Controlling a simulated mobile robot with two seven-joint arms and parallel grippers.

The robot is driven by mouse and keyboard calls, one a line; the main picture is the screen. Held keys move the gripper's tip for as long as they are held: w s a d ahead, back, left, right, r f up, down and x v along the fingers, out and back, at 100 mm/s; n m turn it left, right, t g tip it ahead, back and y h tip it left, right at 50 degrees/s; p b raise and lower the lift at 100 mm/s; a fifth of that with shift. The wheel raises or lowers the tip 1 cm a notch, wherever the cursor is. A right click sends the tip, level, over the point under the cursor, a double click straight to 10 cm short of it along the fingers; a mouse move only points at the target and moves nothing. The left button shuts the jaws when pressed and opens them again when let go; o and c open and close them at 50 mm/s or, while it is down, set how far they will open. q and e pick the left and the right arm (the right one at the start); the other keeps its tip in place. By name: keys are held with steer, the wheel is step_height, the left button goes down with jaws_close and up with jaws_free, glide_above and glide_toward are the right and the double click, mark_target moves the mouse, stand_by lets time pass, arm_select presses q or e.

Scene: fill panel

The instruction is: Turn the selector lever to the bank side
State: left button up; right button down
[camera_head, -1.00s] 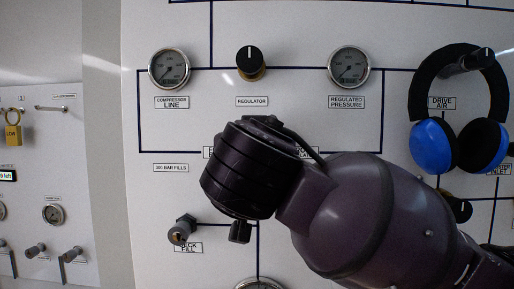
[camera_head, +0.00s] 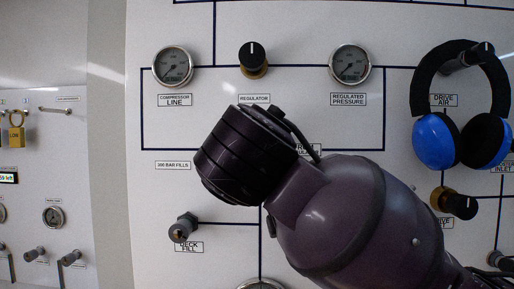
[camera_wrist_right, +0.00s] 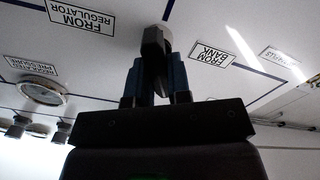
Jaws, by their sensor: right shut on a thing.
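In the right wrist view, the selector lever (camera_wrist_right: 156,42) is a grey piece at the top middle. My right gripper (camera_wrist_right: 156,80) is shut on it, its two blue-sided fingers on either side. The label "FROM REGULATOR" (camera_wrist_right: 80,18) is left of the lever and the label "FROM BANK" (camera_wrist_right: 212,55) is right of it, both upside down. In the head view, my dark right wrist (camera_head: 245,155) covers the lever and the fingers. My left gripper is in neither view.
The white panel has a compressor line gauge (camera_head: 172,66), a regulator knob (camera_head: 253,58) and a regulated pressure gauge (camera_head: 350,65). A blue and black headset (camera_head: 437,144) hangs at the right. A deck fill fitting (camera_head: 183,228) sticks out at lower left. A yellow padlock (camera_head: 16,133) hangs far left.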

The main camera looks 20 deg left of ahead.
steer(key=n, duration=0.5)
steer(key=shift+a+f+n, duration=0.2)
steer(key=shift+f+n, duration=0.05)
steer(key=shift+n, duration=0.05)
steer(key=n, duration=0.3)
steer(key=shift+s+f+n+p, duration=0.1)
steer(key=shift+f+n+p, duration=0.05)
steer(key=shift+n+p, duration=0.2)
steer(key=shift+a+f+n, duration=0.1)
steer(key=shift+f+n, duration=0.1)
steer(key=shift+n, duration=1.15)
steer(key=c, duration=1.1)
jaws_free()
steer(key=shift+o, duration=0.2)
steer(key=shift+s, duration=0.1)
